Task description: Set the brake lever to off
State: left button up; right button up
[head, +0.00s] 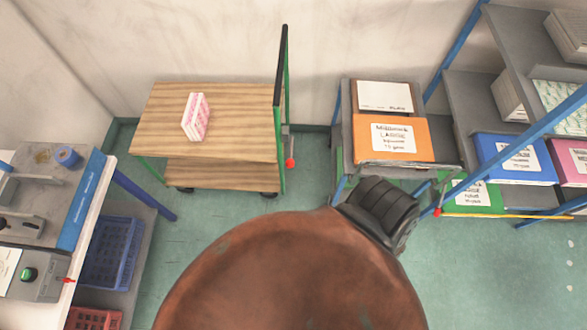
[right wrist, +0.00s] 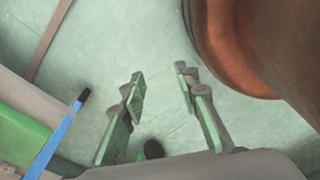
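Two levers with red knobs show in the head view. One red knob (head: 291,163) hangs at the right side of the wooden-topped cart (head: 158,140). The other red knob (head: 438,211) is at the front right of the grey cart (head: 340,155). I cannot tell which one is the brake lever, or its setting. My right gripper (right wrist: 160,75) is open and empty in the right wrist view, its green-padded fingers apart above the floor. No red knob shows there. The right gripper is not visible in the head view, and my left gripper is not in view.
An orange box (head: 392,150) sits on the grey cart. Shelving with a blue box (head: 515,158) stands right, a workbench left. A blue bar (right wrist: 58,138) with a black tip is left of the right gripper.

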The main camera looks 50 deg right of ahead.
aim_at(289, 163)
jog(key=k, duration=0.8)
jog(key=z, duration=1.1)
jog(key=i, duration=0.5)
